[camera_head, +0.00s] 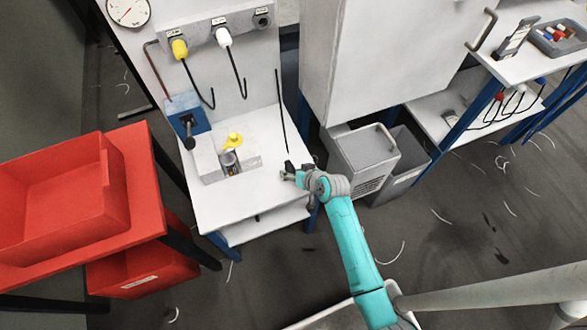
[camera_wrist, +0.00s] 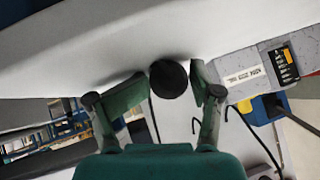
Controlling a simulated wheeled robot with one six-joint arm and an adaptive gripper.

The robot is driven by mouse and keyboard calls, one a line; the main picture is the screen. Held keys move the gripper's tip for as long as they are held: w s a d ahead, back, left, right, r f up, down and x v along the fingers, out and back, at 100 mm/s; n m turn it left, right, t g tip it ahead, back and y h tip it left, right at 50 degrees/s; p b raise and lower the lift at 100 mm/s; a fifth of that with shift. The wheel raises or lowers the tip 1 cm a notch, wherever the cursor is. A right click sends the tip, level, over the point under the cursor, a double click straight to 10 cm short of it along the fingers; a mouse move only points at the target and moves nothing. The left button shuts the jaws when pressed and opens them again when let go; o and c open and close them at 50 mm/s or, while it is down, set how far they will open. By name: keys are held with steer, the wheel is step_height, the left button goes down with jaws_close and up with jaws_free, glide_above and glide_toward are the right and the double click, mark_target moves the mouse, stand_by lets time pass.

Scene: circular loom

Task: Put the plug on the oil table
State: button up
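A black plug (camera_wrist: 169,79) shows its round end between the two fingers of my gripper (camera_wrist: 168,88) in the wrist view. The fingers sit close on both sides of it, and my gripper is shut on it. In the head view my gripper (camera_head: 291,173) is at the right edge of the white oil table (camera_head: 240,207), low over its top. The plug (camera_head: 289,166) is small and dark there, with a thin black cable (camera_head: 281,110) rising from it. Its underside is hidden, so I cannot tell whether it touches the table.
A grey block with a yellow-capped oil can (camera_head: 231,158) stands on the table, beside a blue fixture (camera_head: 188,118). Red bins (camera_head: 65,195) are left; a grey bin (camera_head: 362,158) is right.

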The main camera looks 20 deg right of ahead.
steer(key=shift+s+a+f, duration=0.1)
steer(key=shift+s+f, duration=0.2)
steer(key=shift+f, duration=0.1)
steer(key=v, duration=1.2)
steer(key=shift+w+r, duration=0.25)
steer(key=shift+r, duration=0.05)
steer(key=s+a+r+t+h, duration=0.1)
steer(key=s+a+t+h, duration=0.15)
steer(key=s, duration=1.65)
steer(key=s+r+n+t, duration=0.1)
steer(key=s+r+t, duration=0.2)
steer(key=s+r, duration=1.1)
step_height(320, 180, up, 2)
steer(key=shift+s+r, duration=0.15)
steer(key=shift+s, duration=0.2)
